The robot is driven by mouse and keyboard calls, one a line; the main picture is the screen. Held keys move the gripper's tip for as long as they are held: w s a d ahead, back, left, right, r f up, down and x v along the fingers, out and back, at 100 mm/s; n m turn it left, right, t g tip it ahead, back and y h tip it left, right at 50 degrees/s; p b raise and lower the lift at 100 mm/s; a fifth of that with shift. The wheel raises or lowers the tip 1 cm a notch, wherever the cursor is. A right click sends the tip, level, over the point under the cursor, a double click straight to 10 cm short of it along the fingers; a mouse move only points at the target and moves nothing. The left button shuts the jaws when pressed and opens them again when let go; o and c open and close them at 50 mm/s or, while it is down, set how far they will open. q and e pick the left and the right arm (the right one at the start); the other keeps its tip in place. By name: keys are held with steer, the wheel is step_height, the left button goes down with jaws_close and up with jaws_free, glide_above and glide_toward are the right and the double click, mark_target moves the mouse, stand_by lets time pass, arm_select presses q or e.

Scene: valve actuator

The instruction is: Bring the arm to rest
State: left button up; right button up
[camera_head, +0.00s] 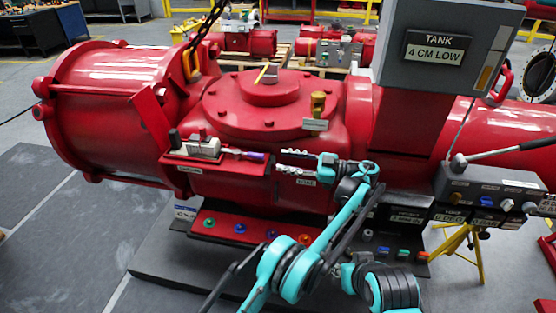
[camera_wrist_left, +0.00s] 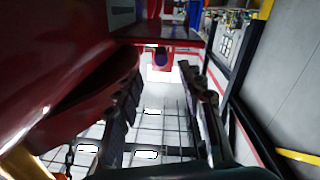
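My left gripper (camera_head: 281,160) is open in front of the red valve actuator (camera_head: 265,100), its two fingers pointing left. The fingers show apart and empty in the left wrist view (camera_wrist_left: 164,75). A lever with a purple end (camera_head: 252,155) lies just left of the fingertips, on the small ledge of the actuator. Its purple end also shows beyond the fingers in the left wrist view (camera_wrist_left: 161,58), apart from them. My right gripper is not in view.
A grey tank box (camera_head: 437,48) reading "4 CM LOW" stands at upper right. A grey control panel (camera_head: 490,188) with a metal lever (camera_head: 500,153) is at right. A red strip with coloured knobs (camera_head: 238,230) lies below the gripper. A chain (camera_head: 207,22) hangs above the actuator.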

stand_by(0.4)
